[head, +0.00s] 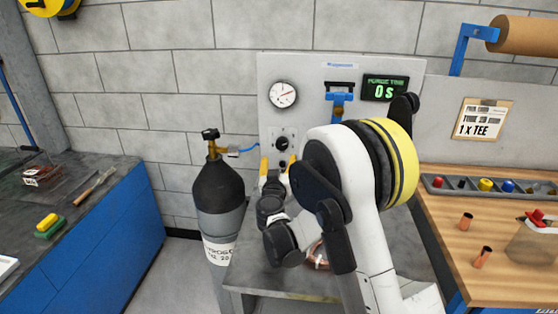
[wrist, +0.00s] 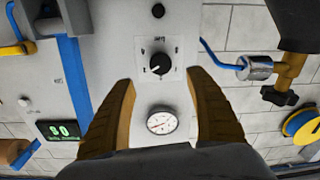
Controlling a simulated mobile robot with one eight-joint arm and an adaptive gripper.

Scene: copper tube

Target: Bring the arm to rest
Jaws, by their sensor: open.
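My gripper (head: 276,172) is in front of the upright grey panel (head: 335,70), its two yellow fingers apart. It also shows in the wrist view (wrist: 160,82), open and with nothing between the fingers. Beyond the fingertips in the wrist view is a black knob (wrist: 160,64) on a white plate, with a round gauge (wrist: 161,122) on the same panel. The gauge (head: 283,94) and knob (head: 282,143) also show in the head view. I cannot tell the gap between fingertips and panel. My arm is bent over the grey bench (head: 265,278) and hides part of it.
A dark gas cylinder (head: 218,195) with a brass valve stands left of the bench. A wooden worktop (head: 450,225) at right holds a parts tray (head: 470,187) and copper pieces (head: 466,221). A green display (head: 385,87) reads 0 s. A copper-coloured piece (head: 318,258) is partly hidden behind my arm.

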